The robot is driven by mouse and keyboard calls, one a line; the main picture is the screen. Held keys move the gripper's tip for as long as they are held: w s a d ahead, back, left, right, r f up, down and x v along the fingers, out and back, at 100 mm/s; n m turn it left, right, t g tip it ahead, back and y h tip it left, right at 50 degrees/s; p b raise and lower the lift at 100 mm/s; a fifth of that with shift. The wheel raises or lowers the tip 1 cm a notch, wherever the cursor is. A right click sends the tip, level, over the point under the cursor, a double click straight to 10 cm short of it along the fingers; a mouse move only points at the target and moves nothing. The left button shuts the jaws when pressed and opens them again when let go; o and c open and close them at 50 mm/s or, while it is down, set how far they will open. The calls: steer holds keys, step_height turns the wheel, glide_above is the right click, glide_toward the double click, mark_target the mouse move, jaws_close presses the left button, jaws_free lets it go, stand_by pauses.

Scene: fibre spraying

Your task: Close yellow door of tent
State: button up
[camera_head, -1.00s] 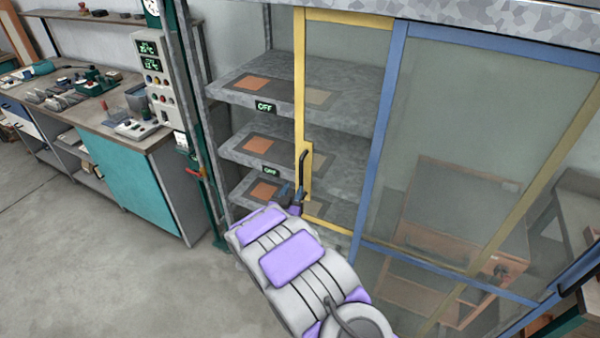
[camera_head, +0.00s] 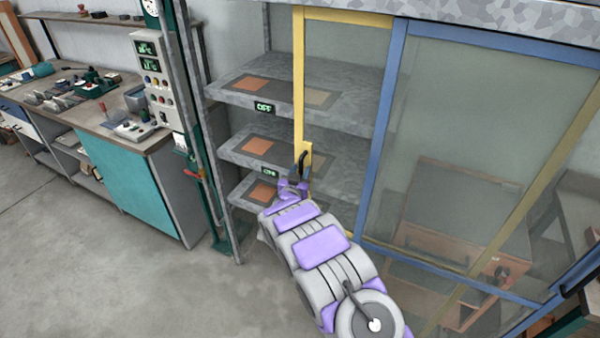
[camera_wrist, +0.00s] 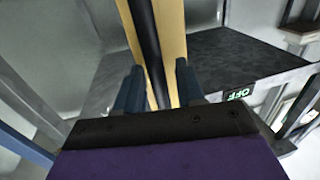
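The yellow door (camera_head: 299,75) is a yellow-framed glass panel. It stands part-way along the tent front, partly behind the blue frame (camera_head: 385,105), leaving the shelves open on its left. Its black handle (camera_head: 303,160) is a vertical bar on the yellow stile. My gripper (camera_head: 296,185) is at the lower part of this handle. In the wrist view the black handle (camera_wrist: 148,45) runs down between the two blue-grey fingers of my gripper (camera_wrist: 157,88), with the yellow stile behind it. A gap shows between fingers and handle, so the fingers look open around it.
Grey shelves (camera_head: 240,147) with orange squares and OFF labels stand inside the tent. A control panel (camera_head: 158,85) on a green post is left of the opening. A workbench (camera_head: 130,180) with teal doors stands further left. The floor (camera_head: 110,260) in front is clear.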

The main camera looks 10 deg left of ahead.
jaws_close()
stand_by(0.6)
